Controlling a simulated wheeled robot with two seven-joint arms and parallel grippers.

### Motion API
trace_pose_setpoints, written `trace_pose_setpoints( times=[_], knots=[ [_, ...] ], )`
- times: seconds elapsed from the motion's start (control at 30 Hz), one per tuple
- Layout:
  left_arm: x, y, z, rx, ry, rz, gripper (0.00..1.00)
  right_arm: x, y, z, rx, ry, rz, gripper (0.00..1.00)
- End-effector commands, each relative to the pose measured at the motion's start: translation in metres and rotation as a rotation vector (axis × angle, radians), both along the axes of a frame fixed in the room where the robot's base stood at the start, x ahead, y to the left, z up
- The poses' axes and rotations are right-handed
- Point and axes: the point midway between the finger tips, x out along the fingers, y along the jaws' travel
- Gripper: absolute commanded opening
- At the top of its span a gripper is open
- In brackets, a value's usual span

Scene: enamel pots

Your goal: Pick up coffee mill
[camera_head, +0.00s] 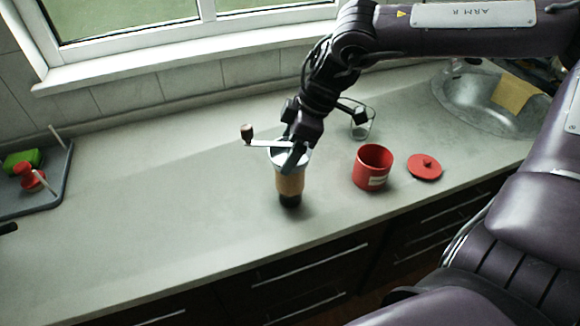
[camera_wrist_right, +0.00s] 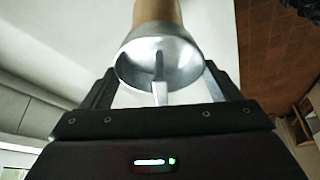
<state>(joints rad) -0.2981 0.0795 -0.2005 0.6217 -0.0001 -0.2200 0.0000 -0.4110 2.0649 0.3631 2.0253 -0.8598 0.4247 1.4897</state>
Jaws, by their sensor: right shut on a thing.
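The coffee mill (camera_head: 291,184) has a light wooden body, a dark base, a metal top and a crank with a dark knob pointing left. It is upright on or just above the counter; I cannot tell which. My right gripper (camera_head: 292,153) comes down from above and is shut on the mill's top. In the right wrist view the mill's metal top (camera_wrist_right: 180,50) sits between the two fingers of the gripper (camera_wrist_right: 158,85), with the wooden body (camera_wrist_right: 157,10) beyond. My left gripper is not in view.
A red canister (camera_head: 371,170) stands open to the right, with its red lid (camera_head: 424,167) beside it. A sink (camera_head: 470,100) is at the far right. The counter's left-middle is clear.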

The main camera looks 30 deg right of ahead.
Motion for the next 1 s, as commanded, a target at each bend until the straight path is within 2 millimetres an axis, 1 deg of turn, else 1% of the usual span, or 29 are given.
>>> trace_pose_setpoints(
  times=[0.03,0.2,0.27,0.53,0.67,0.77,0.87,0.97,1.0],
  knots=[
    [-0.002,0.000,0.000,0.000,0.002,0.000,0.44,0.000,0.000,0.000,0.000,0.000,0.000,0.53],
    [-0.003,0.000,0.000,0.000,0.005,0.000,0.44,0.000,0.000,0.000,0.000,0.000,0.000,0.31],
    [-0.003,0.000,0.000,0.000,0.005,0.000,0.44,0.001,0.000,0.001,0.000,-0.003,0.000,0.25],
    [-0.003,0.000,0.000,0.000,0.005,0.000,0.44,0.001,0.000,0.003,0.001,-0.004,0.000,0.25],
    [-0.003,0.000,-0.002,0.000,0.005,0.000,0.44,0.002,0.000,0.010,0.000,-0.005,0.000,0.25],
    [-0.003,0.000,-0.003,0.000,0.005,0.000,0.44,0.002,0.000,0.021,-0.001,-0.009,0.001,0.25],
    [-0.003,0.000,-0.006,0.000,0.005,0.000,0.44,0.002,0.000,0.041,-0.001,-0.010,0.001,0.25],
    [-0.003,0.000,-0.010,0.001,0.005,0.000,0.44,0.002,0.000,0.070,-0.002,-0.012,0.000,0.25],
    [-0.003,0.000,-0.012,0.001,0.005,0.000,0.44,0.002,0.000,0.083,-0.003,-0.012,-0.001,0.25]
  ],
)
